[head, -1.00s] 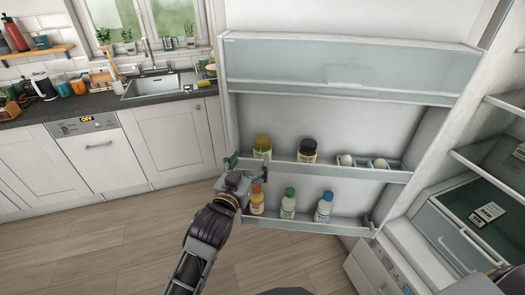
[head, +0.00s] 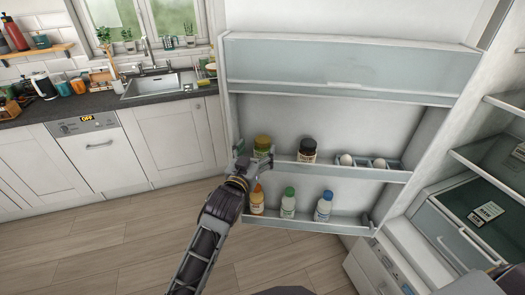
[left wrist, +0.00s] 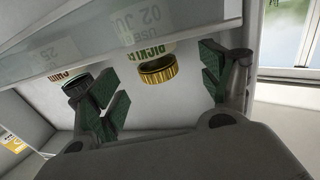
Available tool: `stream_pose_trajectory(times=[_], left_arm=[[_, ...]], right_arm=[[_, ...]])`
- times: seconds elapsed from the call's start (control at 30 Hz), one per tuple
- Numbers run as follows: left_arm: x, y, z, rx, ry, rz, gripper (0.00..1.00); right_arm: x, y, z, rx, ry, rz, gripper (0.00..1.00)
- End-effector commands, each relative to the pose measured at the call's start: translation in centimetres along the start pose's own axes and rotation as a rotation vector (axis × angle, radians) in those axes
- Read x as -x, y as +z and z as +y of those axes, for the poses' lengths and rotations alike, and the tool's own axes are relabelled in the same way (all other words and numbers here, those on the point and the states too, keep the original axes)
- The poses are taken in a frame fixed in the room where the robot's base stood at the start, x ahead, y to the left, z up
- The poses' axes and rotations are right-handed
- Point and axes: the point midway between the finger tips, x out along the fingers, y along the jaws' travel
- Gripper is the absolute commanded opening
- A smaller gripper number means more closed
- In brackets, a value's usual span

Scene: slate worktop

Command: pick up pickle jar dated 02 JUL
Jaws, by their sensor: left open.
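The pickle jar (head: 263,143), greenish with a yellow lid, stands on the middle shelf of the open fridge door. In the left wrist view, which shows the jars upside down, its label (left wrist: 140,22) reads "02 JU" and "PICKL"; the rest is cut off. My left gripper (head: 258,164) is open at the shelf's left end, in front of the jar's lower part. In the left wrist view the jar's yellow lid (left wrist: 158,70) appears between the spread green-padded fingers (left wrist: 160,78), with no grip on it. My right gripper is not in view.
A dark-lidded jar (head: 308,150) stands to the right on the same shelf, beside an egg holder (head: 368,168). The shelf's front rail (head: 330,170) runs before them. Several bottles (head: 289,204) stand on the shelf below. Open floor (head: 110,245) lies left.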

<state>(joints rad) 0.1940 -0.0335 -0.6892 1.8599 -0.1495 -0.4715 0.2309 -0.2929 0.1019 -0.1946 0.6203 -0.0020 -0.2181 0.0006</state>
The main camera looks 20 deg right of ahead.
Motion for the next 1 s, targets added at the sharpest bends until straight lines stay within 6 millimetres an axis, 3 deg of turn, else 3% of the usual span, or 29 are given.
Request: stream_pose_trajectory(times=[0.27,0.8,1.0], left_arm=[[-0.6,-0.1,0.1,0.000,0.000,0.001,0.79],[-4.6,-0.1,0.5,0.001,0.001,0.001,0.79],[-5.2,-0.1,0.4,0.000,0.001,0.000,0.79]], right_arm=[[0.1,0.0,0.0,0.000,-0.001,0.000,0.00],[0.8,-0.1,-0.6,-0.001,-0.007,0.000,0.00],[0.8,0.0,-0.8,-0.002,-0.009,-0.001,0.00]])
